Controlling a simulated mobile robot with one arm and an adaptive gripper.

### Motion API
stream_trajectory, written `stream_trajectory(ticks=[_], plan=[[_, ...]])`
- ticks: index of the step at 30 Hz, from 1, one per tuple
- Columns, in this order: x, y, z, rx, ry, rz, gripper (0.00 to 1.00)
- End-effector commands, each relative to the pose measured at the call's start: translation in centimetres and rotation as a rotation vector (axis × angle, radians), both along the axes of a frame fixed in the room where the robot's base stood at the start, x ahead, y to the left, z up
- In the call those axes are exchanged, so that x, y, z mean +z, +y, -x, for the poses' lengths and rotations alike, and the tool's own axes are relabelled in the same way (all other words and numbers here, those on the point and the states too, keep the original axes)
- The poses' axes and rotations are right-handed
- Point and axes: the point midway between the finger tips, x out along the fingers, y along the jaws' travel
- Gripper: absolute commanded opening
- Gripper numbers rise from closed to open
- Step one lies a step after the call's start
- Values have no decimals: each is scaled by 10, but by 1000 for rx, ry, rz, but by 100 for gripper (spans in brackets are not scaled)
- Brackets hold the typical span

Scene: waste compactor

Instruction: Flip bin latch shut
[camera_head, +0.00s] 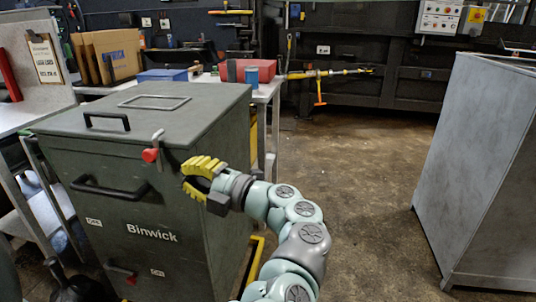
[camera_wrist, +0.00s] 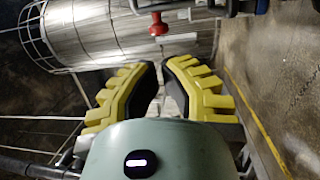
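The dark green bin (camera_head: 150,215) marked "Binwick" stands at the left in the head view, its lid (camera_head: 200,110) lying closed on top. A latch (camera_head: 157,139) with a grey lever and a red knob (camera_head: 150,155) sits at the lid's front edge, the lever pointing up. My gripper (camera_head: 185,176) has yellow padded fingers. It is just right of and slightly below the knob, apart from it. In the wrist view my gripper (camera_wrist: 160,68) shows a gap between its fingers with nothing held. A red knob (camera_wrist: 155,25) shows beyond the tips; I cannot tell which knob it is.
A second red knob (camera_head: 131,280) is low on the bin front, below a black handle (camera_head: 108,188). A workbench with a red box (camera_head: 247,70) and a blue cup (camera_head: 252,75) stands behind. A grey cabinet (camera_head: 480,170) is at the right, with clear floor between.

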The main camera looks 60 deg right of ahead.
Motion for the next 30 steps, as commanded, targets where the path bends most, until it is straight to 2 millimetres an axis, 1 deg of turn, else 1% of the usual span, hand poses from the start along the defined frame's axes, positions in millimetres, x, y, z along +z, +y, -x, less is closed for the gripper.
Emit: stream_trajectory(ticks=[1, 3, 7, 15, 26, 28, 30], plan=[[-1, -3, 9, -3, -1, 0, 0], [-3, -6, 20, -6, -1, 1, 0], [-6, -9, 37, -5, -3, 2, 0], [-10, -13, 56, -1, -2, 1, 0], [-10, -12, 60, 4, -3, 2, 0], [-7, -9, 55, 20, -7, -2, 0], [1, 2, 43, 65, -24, -15, 0]])
